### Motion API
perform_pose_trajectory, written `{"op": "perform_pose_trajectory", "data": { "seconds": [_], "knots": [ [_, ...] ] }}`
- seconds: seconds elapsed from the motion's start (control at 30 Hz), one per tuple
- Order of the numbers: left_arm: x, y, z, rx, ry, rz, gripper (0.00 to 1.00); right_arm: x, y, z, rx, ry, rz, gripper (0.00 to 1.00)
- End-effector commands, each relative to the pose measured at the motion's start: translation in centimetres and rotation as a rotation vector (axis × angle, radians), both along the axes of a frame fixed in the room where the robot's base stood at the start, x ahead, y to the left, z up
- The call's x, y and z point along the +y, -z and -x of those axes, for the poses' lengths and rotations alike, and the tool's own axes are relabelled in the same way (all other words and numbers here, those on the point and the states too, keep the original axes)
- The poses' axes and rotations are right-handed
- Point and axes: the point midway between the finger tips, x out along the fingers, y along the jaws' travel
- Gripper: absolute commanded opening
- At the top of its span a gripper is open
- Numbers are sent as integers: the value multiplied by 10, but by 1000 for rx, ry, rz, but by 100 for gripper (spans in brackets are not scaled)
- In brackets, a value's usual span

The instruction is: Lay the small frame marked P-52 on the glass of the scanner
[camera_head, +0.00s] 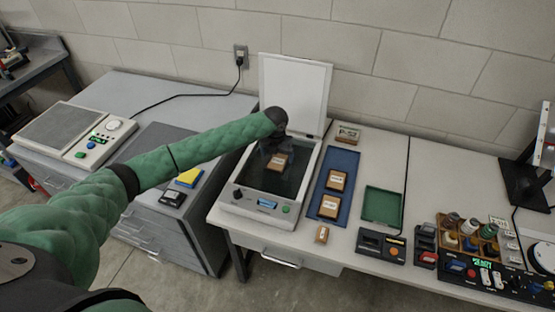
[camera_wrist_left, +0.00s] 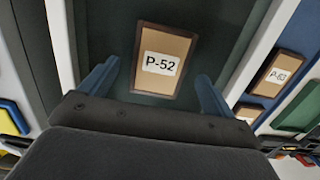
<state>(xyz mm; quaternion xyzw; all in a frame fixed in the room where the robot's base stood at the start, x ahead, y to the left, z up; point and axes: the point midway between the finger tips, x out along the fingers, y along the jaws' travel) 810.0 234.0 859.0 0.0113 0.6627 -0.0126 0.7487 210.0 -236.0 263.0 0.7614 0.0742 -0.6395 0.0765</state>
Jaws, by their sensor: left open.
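The small brown wood frame (camera_head: 278,160) with a white label lies flat on the dark glass of the scanner (camera_head: 277,183), towards the back of it. In the left wrist view the frame (camera_wrist_left: 168,61) reads P-52 and lies a little turned on the glass. The scanner's white lid (camera_head: 294,92) stands open. My left gripper (camera_wrist_left: 157,75) is open above the glass, its blue fingers to either side of the frame's near end and seemingly apart from it. My right gripper is not in view.
A blue tray (camera_head: 345,158) right of the scanner holds two similar frames; one reads P-63 in the wrist view (camera_wrist_left: 278,74). A card marked P-52 (camera_head: 348,133) stands behind it. A green tray (camera_head: 382,206) and a small wooden block (camera_head: 322,234) are nearby.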

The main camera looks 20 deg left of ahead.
Motion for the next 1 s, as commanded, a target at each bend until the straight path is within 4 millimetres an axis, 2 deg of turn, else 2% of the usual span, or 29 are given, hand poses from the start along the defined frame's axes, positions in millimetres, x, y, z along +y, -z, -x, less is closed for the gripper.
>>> {"op": "perform_pose_trajectory", "data": {
  "seconds": [0.03,0.1,0.3,0.5,0.7,1.0],
  "knots": [
    [1,-6,0,-3,2,-1,89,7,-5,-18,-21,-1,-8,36],
    [0,-19,2,-3,1,1,89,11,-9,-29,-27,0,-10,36],
    [0,-57,7,-2,2,0,89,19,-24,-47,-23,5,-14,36],
    [0,-86,10,-1,1,0,89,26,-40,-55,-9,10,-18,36],
    [0,-98,12,0,0,0,89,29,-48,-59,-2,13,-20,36],
    [0,-99,12,1,0,0,89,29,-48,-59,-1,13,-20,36]
  ]
}}
